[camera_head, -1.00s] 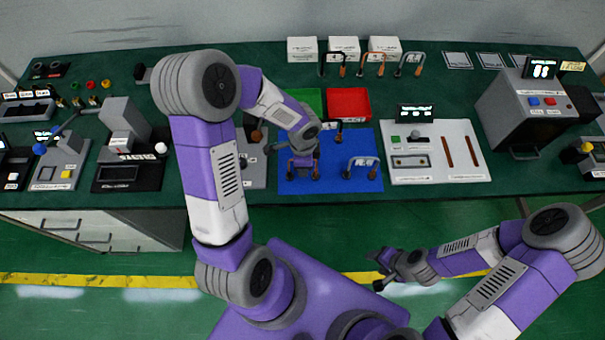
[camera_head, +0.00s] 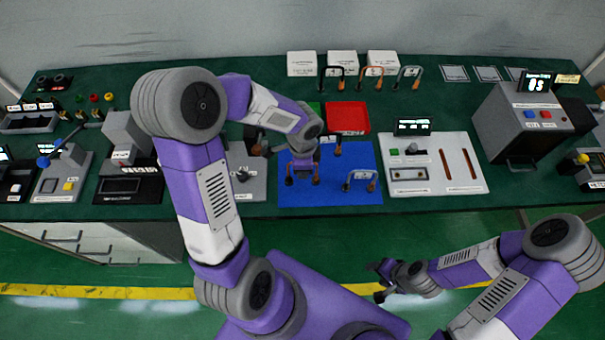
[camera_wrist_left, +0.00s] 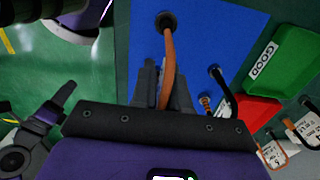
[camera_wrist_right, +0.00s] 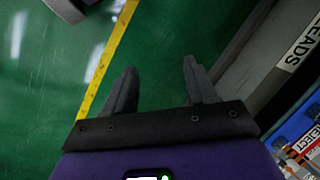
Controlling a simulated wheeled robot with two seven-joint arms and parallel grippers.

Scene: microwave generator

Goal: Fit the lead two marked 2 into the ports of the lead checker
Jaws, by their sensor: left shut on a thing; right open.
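My left gripper (camera_head: 303,160) is shut on an orange lead (camera_wrist_left: 168,65) with dark ends. It holds the lead over the blue mat (camera_head: 335,197); whether the ends touch the mat I cannot tell. A tagged lead (camera_head: 360,180) lies to the right on the mat, and another lead (camera_head: 331,147) is partly hidden by the gripper. Their numbers are too small to read. A white panel (camera_head: 458,188) with a display, knob and two brown strips stands right of the mat; I cannot read whether it is the lead checker. My right gripper (camera_wrist_right: 158,85) is open and empty over the floor.
A red tray (camera_head: 348,117) and a mostly hidden green tray, marked GOOD in the left wrist view (camera_wrist_left: 283,65), lie behind the mat. Several leads (camera_head: 370,75) stand before white boxes (camera_head: 342,62). A grey machine (camera_head: 505,130) stands at right, other devices at left.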

